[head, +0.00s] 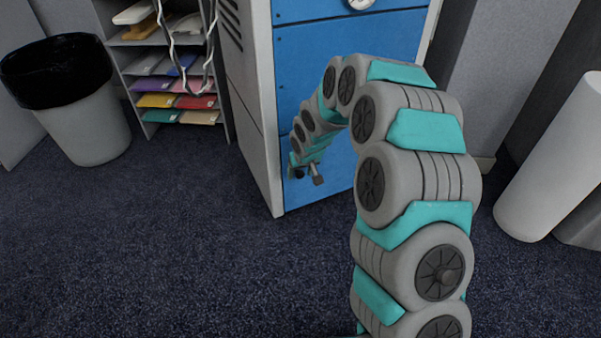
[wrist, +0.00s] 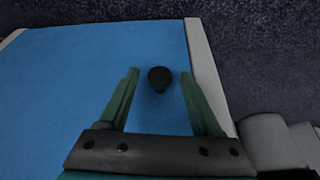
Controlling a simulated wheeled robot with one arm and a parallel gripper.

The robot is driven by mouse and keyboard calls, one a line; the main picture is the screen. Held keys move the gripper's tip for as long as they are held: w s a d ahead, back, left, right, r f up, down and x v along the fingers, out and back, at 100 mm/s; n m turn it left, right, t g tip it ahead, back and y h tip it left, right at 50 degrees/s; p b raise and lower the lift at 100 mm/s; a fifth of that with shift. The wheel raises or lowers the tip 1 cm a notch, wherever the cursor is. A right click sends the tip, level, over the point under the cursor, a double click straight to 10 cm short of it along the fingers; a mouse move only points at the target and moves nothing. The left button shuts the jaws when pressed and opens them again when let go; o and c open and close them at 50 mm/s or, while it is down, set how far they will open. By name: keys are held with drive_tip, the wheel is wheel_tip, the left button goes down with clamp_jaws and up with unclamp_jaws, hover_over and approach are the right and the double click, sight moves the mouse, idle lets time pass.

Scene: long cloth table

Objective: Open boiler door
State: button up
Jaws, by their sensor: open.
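The boiler (head: 262,110) is a tall grey cabinet with blue front panels. Its lower blue door (head: 338,178) looks closed and is partly hidden behind my arm. In the wrist view the blue door (wrist: 70,85) fills much of the picture. A small black knob (wrist: 159,79) sits on it near the grey edge. My gripper (wrist: 159,73) is open, with the knob showing between its two green fingers. I cannot tell whether the fingers reach around the knob or stop short of it. In the head view my gripper (head: 309,177) is low at the door's left side.
A bin with a black liner (head: 88,125) and a shelf of coloured papers (head: 175,90) stand to the left. The dark carpet (head: 190,260) in front of the boiler is clear.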

drive_tip(key=shift+c, duration=0.3)
clamp_jaws()
idle(1.1)
